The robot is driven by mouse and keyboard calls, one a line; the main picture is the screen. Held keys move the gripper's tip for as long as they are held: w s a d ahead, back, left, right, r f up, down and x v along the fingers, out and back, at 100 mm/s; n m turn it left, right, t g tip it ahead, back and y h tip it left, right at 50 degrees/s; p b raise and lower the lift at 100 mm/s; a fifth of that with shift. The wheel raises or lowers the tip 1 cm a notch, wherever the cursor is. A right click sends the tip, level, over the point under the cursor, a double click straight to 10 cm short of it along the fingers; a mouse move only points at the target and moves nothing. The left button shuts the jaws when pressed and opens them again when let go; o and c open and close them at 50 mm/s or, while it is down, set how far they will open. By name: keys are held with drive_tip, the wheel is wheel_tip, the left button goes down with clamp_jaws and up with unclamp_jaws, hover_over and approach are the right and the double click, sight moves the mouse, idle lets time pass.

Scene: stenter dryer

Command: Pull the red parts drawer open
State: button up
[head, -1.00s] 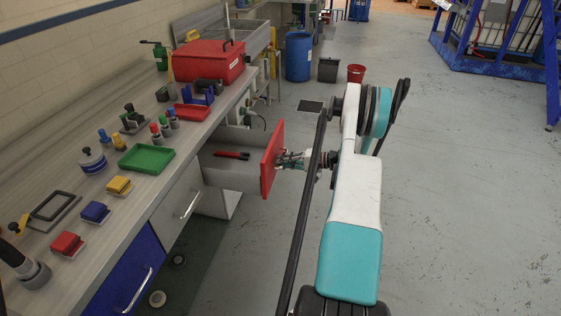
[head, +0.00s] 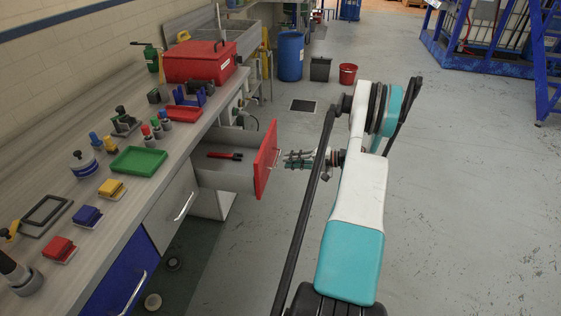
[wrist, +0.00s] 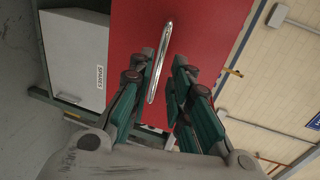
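The red parts drawer (head: 265,160) stands pulled out from the bench, with its grey inside showing and a red and black tool (head: 225,156) lying in it. In the wrist view its red front (wrist: 210,25) fills the upper middle, with the metal bar handle (wrist: 161,55) standing out from it. My gripper (head: 287,160) is just to the right of the drawer front in the head view. In the wrist view the fingers of my gripper (wrist: 165,60) are apart, with the handle showing in the gap between them. A small gap separates the fingertips from the drawer front in the head view.
The grey bench (head: 85,225) runs along the left with a green tray (head: 140,161), a red toolbox (head: 200,62) and several small items. A blue barrel (head: 291,57) and red bucket (head: 348,74) stand farther back. The floor to the right is clear.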

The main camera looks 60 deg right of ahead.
drive_tip(key=v, duration=0.5)
drive_tip(key=shift+s+d+r, duration=0.1)
drive_tip(key=shift+s+d, duration=0.05)
drive_tip(key=shift+s, duration=0.2)
